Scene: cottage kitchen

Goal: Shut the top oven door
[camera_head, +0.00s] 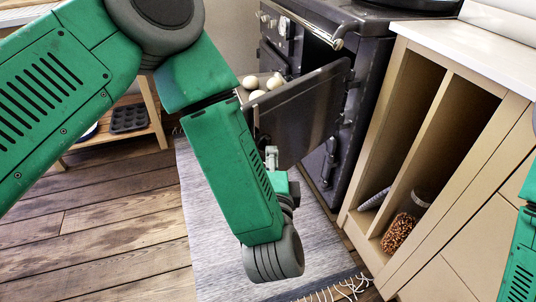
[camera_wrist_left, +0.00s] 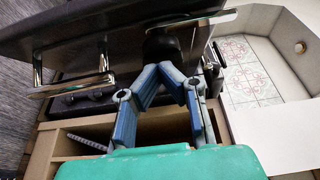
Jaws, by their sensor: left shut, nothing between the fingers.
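The top oven door (camera_head: 310,118) is a dark panel standing open, swung out from the dark oven (camera_head: 372,88) in the head view. My left gripper (camera_head: 271,157) is in front of the door's outer face, low near its left part, mostly hidden by my green forearm. In the left wrist view the left gripper's fingers (camera_wrist_left: 163,45) are shut with nothing between them, close to a dark surface. I cannot tell whether they touch it. My right gripper is out of view; only a bit of green arm shows at the right edge.
A metal rail (camera_head: 310,28) runs along the oven's front. Several pale round things (camera_head: 250,82) show behind the door's edge. A beige cabinet (camera_head: 440,140) with open slots and a jar (camera_head: 400,232) stands close to the right. A grey rug (camera_head: 215,220) lies below on the wooden floor.

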